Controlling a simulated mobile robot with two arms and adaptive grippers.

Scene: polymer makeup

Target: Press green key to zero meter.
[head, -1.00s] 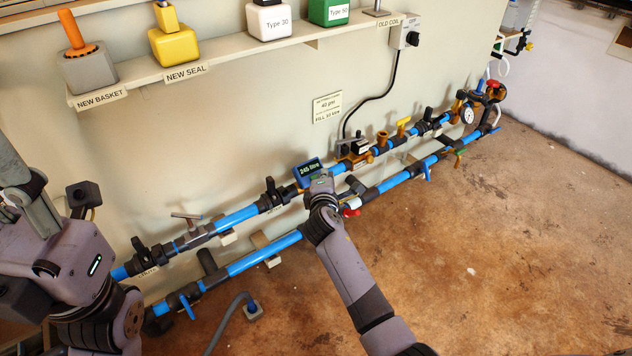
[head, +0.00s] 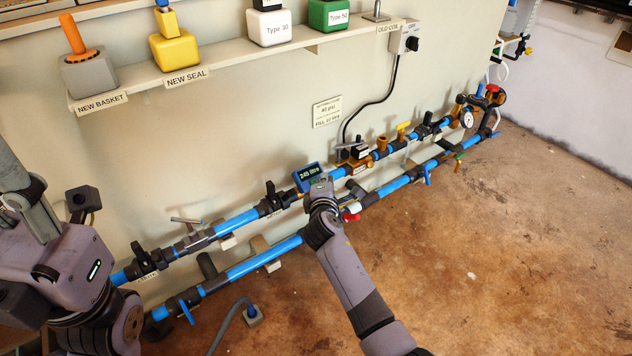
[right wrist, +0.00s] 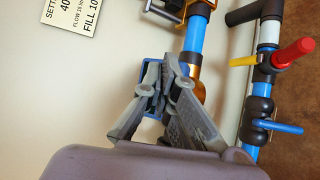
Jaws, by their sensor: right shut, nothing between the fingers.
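The blue meter (head: 308,176) sits on the upper blue pipe, and its dark screen reads "245 litre" in green. Only a blue edge of the meter (right wrist: 151,130) shows behind my fingers in the right wrist view. My right gripper (right wrist: 160,72) is shut and empty, with its fingertips over the meter. In the head view my right gripper (head: 320,190) is at the meter's lower right edge. I cannot tell whether the fingertips touch it. The green key is hidden. My left arm is at the left edge; its gripper's fingers are not in view.
The upper pipe (head: 240,221) and lower pipe (head: 262,259) run along the wall with several valves. A lever valve (head: 187,220) stands left of the meter. A shelf (head: 226,64) with coloured blocks is above. The brown floor (head: 500,260) is clear.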

